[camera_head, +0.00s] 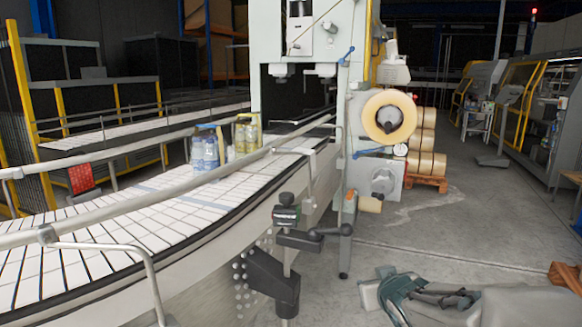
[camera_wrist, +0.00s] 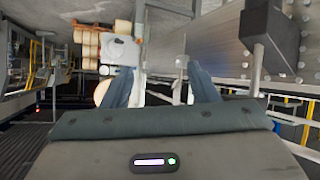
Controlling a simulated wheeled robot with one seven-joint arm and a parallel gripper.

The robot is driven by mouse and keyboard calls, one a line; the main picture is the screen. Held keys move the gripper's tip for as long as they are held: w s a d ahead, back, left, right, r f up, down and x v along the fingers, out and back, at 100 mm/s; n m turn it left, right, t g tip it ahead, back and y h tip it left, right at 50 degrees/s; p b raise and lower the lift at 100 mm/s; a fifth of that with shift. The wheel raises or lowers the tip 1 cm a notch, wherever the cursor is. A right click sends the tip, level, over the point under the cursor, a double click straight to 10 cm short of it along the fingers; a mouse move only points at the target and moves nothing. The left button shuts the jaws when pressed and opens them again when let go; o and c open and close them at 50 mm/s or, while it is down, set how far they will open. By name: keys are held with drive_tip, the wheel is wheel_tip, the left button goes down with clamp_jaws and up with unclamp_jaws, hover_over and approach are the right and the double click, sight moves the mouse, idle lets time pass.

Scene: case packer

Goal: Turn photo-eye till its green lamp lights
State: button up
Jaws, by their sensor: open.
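The photo-eye (camera_head: 286,213) appears to be the small dark block with a green-and-red face on top of a bracket post beside the conveyor. I cannot tell whether its lamp is lit. A black clamp lever (camera_head: 328,232) sticks out to the right just below it. My gripper (camera_head: 425,293) is at the lower right in the head view, well apart from the photo-eye. In the wrist view my gripper (camera_wrist: 162,88) has two blue-grey fingers spread, with nothing held between them. The photo-eye cannot be made out in the wrist view.
The curved conveyor (camera_head: 150,228) with its guard rail fills the left side and carries wrapped bottle packs (camera_head: 205,148). A black bracket (camera_head: 272,280) holds the post; it also shows in the wrist view (camera_wrist: 268,32). Film rolls (camera_head: 389,116) are behind. Floor at right is open.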

drive_tip(key=w+a+r+n+t+y+p, duration=0.1)
drive_tip(key=w+a+r+n+y+p, duration=0.15)
drive_tip(key=r, duration=0.35)
drive_tip(key=w+a+r+n+t+y+p, duration=0.1)
drive_tip(key=w+a+r+y+p, duration=0.15)
drive_tip(key=r, duration=0.25)
drive_tip(key=n+y+p, duration=0.2)
drive_tip(key=n+y, duration=0.1)
drive_tip(key=y, duration=0.4)
approach(291, 199)
drive_tip(key=p+x, duration=0.3)
drive_tip(key=x, duration=0.9)
drive_tip(key=shift+d, duration=0.1)
drive_tip(key=c, duration=0.9)
drive_tip(key=shift+m+b, duration=0.25)
drive_tip(key=shift+b, duration=0.05)
drive_tip(key=shift+c, duration=0.2)
